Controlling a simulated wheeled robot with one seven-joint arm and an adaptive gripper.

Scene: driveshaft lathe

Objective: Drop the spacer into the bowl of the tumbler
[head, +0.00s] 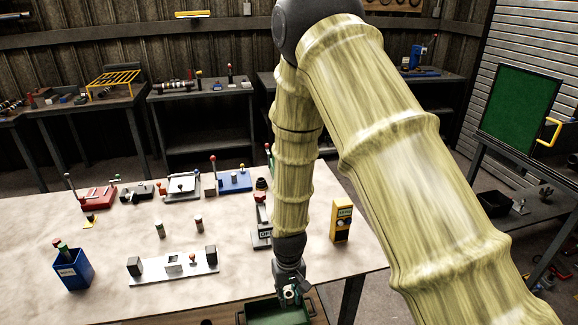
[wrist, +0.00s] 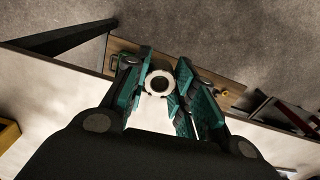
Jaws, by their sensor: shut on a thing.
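My gripper (head: 289,290) hangs low at the front edge of the table in the head view, over or near a green tray (head: 262,312). In the wrist view my gripper (wrist: 161,70) has its two teal fingers on either side of the spacer, a pale ring (wrist: 148,83) with a dark hole. It is shut on the spacer, which also shows small and pale in the head view (head: 288,294). I cannot surely pick out the tumbler or its bowl in either view. My arm covers part of the table behind the gripper.
The pale table (head: 110,240) holds a blue bin (head: 73,270), a metal plate with blocks (head: 205,263), a yellow box (head: 342,222), a red fixture (head: 93,196) and a blue fixture (head: 236,181). Two small cylinders stand mid-table. Dark benches line the back wall.

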